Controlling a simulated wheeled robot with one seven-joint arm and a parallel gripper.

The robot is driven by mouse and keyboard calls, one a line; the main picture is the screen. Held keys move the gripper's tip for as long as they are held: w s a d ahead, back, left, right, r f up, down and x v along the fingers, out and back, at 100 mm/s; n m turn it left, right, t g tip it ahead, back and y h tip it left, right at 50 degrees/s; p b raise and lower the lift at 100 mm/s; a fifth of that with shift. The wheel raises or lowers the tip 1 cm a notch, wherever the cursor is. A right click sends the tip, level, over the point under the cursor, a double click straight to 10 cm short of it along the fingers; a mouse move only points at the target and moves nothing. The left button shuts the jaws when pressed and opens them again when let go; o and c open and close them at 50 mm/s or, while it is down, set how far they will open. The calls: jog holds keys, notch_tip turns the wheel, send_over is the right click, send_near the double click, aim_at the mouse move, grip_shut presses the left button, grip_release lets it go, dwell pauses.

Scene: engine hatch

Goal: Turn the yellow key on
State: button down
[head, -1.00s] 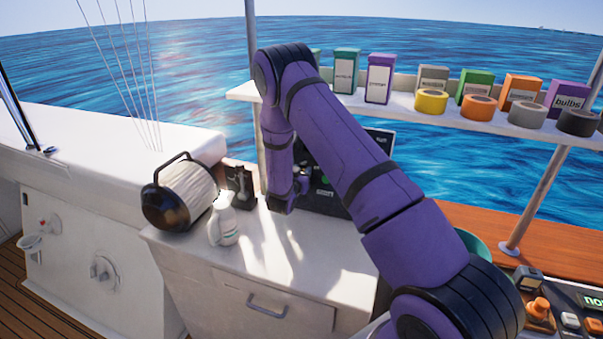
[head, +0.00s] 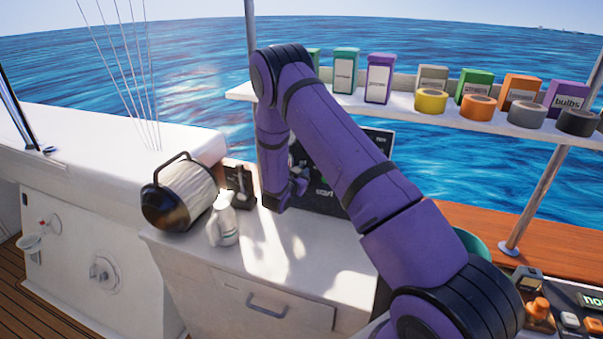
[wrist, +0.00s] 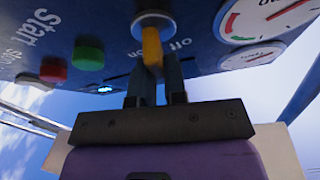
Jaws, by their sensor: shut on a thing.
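In the wrist view the yellow key (wrist: 152,47) sits in a round metal lock on the blue panel (wrist: 185,30). The panel appears rotated in this view, with "off" and "on" lettering beside the key. My gripper (wrist: 157,75) has its two dark fingers at the key, shut on its lower end; the exact contact is partly hidden. In the head view the dark panel (head: 318,200) stands at the back of the white counter, partly behind my purple arm. The key cannot be made out there.
A green button (wrist: 89,57) and a red button (wrist: 53,70) sit beside the key, with gauges (wrist: 262,18) on the other side. On the counter stand a white bottle (head: 223,222) and a large filter-like cylinder (head: 187,192). A shelf (head: 400,103) holds boxes and tape rolls.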

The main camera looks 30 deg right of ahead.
jog(key=shift+s+d+f+m+g, duration=0.15)
jog(key=shift+m+g, duration=0.65)
jog(key=shift+m, duration=0.95)
jog(key=shift+s+a+f+m+g, duration=0.15)
jog(key=shift+m+g, duration=0.65)
jog(key=shift+m, duration=1)
jog(key=shift+s+d+m+g, duration=0.15)
jog(key=shift+m+g, duration=0.65)
jog(key=shift+m, duration=0.95)
jog(key=c, duration=1.2)
grip_release()
jog(key=shift+o, duration=0.2)
jog(key=v, duration=1)
jog(key=shift+a, duration=0.4)
jog(key=shift+s+r, duration=0.1)
